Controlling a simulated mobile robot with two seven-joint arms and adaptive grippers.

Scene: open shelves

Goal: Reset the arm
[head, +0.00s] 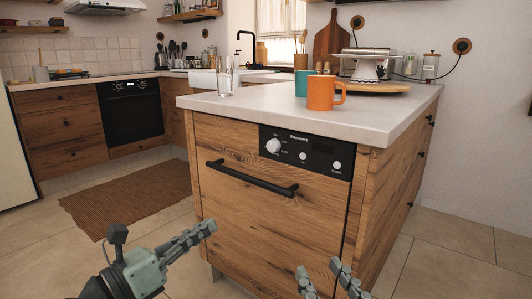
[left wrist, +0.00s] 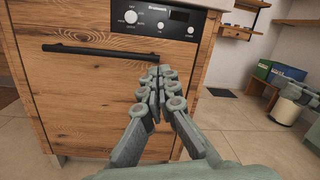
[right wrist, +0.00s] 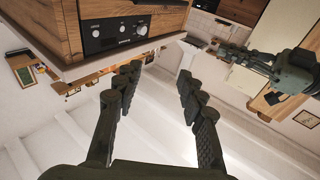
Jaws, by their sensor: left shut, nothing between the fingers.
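My left gripper (head: 205,228) is low at the left of the head view, in front of the wooden dishwasher front (head: 255,222). In the left wrist view its fingers (left wrist: 157,78) are together with nothing between them, and the dark handle bar (left wrist: 100,52) lies beyond them. My right gripper (head: 320,275) shows at the bottom edge of the head view, with its two fingers apart. In the right wrist view its fingers (right wrist: 157,85) are wide apart and empty. That view is tilted and shows the dishwasher's control panel (right wrist: 115,30) at the top left. The dishwasher front is closed.
A brown rug (head: 130,198) lies on the floor at left.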

